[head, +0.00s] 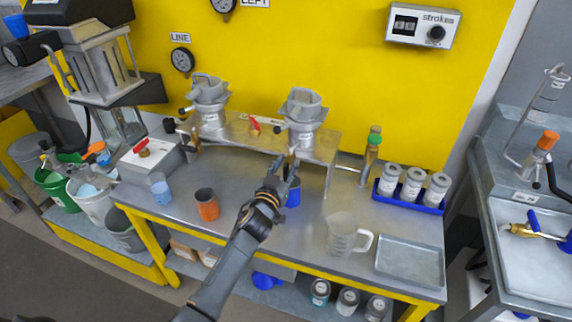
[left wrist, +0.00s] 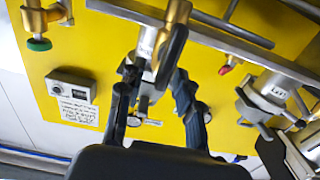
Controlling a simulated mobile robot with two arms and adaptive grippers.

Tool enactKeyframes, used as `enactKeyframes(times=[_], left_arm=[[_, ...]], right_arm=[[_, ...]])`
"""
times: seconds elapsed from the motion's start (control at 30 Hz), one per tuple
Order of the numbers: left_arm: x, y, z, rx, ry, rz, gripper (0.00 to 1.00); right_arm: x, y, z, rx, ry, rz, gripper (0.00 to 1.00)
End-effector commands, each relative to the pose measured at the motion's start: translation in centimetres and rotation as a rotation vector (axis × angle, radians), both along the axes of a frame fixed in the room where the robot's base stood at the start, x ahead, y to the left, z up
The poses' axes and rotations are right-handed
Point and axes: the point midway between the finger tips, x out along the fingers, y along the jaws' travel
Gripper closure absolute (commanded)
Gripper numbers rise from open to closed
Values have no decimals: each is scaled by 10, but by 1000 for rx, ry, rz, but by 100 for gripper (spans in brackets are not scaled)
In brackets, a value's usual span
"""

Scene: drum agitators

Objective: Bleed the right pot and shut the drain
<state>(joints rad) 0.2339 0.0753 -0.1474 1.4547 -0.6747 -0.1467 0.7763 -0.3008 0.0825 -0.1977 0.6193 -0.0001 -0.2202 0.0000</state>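The right pot (head: 302,112) is a grey metal pot with a clamped top, standing on the raised steel shelf (head: 323,148). The left pot (head: 209,108) stands left of it and also shows upside down in the left wrist view (left wrist: 268,98). A brass drain fitting with a black, lever-like part (left wrist: 172,52) is below the right pot. My left gripper (head: 293,168) is just below the shelf front; in the wrist view its fingers (left wrist: 155,85) stand apart on either side of this fitting. Contact is unclear. A blue cup (head: 293,197) is under the gripper, partly hidden. My right gripper is out of view.
An orange cup (head: 207,205), a clear beaker with blue liquid (head: 160,188), a clear jug (head: 345,236) and a metal tray (head: 410,262) stand on the bench. A brass post (head: 371,157) and blue rack of cans (head: 408,200) are at right. The strokes counter (head: 423,27) is on the wall.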

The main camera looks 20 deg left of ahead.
Motion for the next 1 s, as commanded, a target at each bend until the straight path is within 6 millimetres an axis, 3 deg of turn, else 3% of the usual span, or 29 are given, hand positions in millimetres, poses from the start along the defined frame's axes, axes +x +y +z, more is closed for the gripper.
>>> enactKeyframes(times=[0.2, 0.4, 0.77, 1.0], left_arm=[[0, 0, 0, 0, 0, 0, 65], [0, 0, 0, 0, 0, 1, 100], [0, 0, -1, 21, -1, 1, 100], [0, -3, -1, 132, -5, 1, 100]], right_arm=[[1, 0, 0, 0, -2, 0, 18], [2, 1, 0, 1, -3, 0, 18], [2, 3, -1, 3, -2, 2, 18], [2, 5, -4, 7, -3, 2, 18]])
